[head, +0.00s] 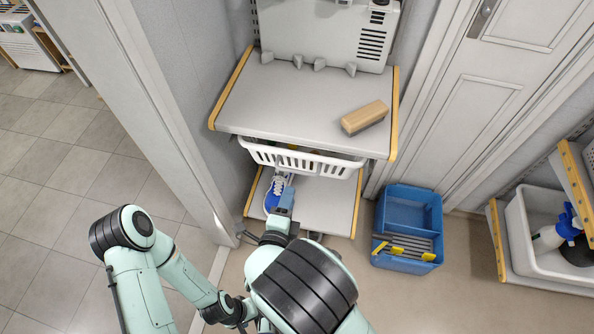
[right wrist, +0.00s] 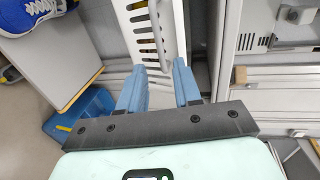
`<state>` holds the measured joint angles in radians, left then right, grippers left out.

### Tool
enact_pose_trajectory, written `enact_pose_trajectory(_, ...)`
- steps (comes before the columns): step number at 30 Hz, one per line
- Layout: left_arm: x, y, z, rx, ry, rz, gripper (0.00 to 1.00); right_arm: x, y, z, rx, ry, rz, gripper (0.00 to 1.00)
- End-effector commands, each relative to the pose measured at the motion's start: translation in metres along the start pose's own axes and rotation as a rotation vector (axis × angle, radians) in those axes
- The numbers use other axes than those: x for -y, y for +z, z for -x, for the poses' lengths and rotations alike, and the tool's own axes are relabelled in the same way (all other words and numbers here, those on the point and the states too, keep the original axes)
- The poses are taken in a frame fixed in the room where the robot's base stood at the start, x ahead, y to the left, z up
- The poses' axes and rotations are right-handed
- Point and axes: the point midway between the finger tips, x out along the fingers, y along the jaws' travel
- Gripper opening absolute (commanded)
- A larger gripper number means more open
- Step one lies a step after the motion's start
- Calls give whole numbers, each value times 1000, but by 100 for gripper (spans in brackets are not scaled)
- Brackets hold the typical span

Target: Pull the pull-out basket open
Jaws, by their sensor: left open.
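The white slatted pull-out basket (head: 300,160) sits under the upper grey shelf, its front rim showing at the shelf's front edge. My right gripper (head: 283,178) is at the basket's front, left of its middle. In the right wrist view the basket (right wrist: 147,35) reaches down to the blue fingers of the right gripper (right wrist: 160,80). The fingers are apart, with part of the rim between their tips; whether they press on it I cannot tell. My left gripper (head: 255,324) is low in the head view, away from the basket, and mostly hidden by my right arm.
A wooden block (head: 365,117) lies on the upper shelf (head: 290,100). A blue-and-white shoe (head: 275,192) is on the lower shelf (head: 325,205). A blue caddy (head: 408,215) stands on the floor at right. The door frame (head: 165,130) stands close at left.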

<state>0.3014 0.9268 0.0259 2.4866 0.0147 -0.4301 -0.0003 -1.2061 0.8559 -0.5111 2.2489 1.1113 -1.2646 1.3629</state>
Motion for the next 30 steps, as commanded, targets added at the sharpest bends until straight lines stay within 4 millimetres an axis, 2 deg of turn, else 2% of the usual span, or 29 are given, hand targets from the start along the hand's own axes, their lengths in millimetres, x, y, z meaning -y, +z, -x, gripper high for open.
enact_pose_trajectory(9,1,-2,-4,-5,1,0,75,-1,0,-69,-2,-1,3,33)
enact_pose_trajectory(15,1,-3,-5,-7,2,-1,75,-2,0,-98,0,1,4,33)
enact_pose_trajectory(21,1,-3,-5,-8,2,-1,75,-1,0,-110,2,1,5,33)
enact_pose_trajectory(29,1,-3,-5,-8,2,-1,75,-1,0,-110,2,2,5,33)
enact_pose_trajectory(30,1,-3,-5,-8,2,-1,75,-1,0,-110,2,2,5,20)
